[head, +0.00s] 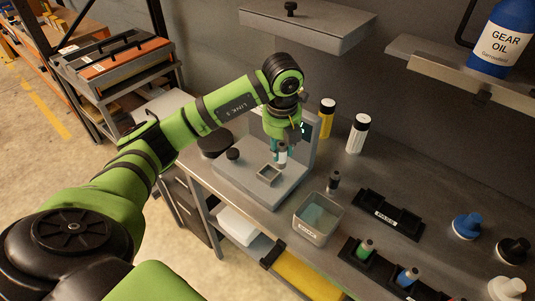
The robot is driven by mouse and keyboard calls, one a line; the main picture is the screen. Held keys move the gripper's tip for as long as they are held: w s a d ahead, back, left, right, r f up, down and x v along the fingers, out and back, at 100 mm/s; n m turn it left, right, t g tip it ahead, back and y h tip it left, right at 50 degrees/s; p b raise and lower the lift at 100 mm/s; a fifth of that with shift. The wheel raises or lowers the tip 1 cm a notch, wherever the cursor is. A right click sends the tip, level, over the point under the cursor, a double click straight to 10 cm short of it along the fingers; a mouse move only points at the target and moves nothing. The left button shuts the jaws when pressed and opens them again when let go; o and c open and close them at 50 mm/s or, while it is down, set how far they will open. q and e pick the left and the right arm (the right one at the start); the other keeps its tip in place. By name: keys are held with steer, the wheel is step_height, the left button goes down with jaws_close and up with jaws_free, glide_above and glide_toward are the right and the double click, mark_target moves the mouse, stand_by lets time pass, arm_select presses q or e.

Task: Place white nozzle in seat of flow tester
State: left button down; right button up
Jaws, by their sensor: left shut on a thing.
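The flow tester (235,181) is a grey bench machine with a flat base. Its seat (269,174) is a small square raised holder on that base. The nozzle appears above and slightly right of the seat, apart from it; the exact height is hard to tell. My left wrist hides part of the tester's upright back and display. My right gripper is not in view.
A grey open bin (318,238) stands right of the tester, with a dark-topped nozzle (333,182) behind it. A black PASS rack (410,228) lies farther right. A front rack holds green (366,247) and blue (405,275) nozzles. Bottles (357,134) stand behind.

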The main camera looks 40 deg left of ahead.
arm_select(q)
steer(key=a+f, duration=0.1)
steer(key=a+f+p, duration=0.1)
steer(key=f, duration=0.1)
steer(key=s+a+f+p, duration=0.1)
steer(key=f, duration=0.1)
steer(key=shift+f, duration=0.55)
steer(key=c, duration=1)
jaws_free()
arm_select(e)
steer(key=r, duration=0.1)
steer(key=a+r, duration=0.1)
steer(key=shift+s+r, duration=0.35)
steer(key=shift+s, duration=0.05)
arm_select(q)
steer(key=shift+o, duration=0.2)
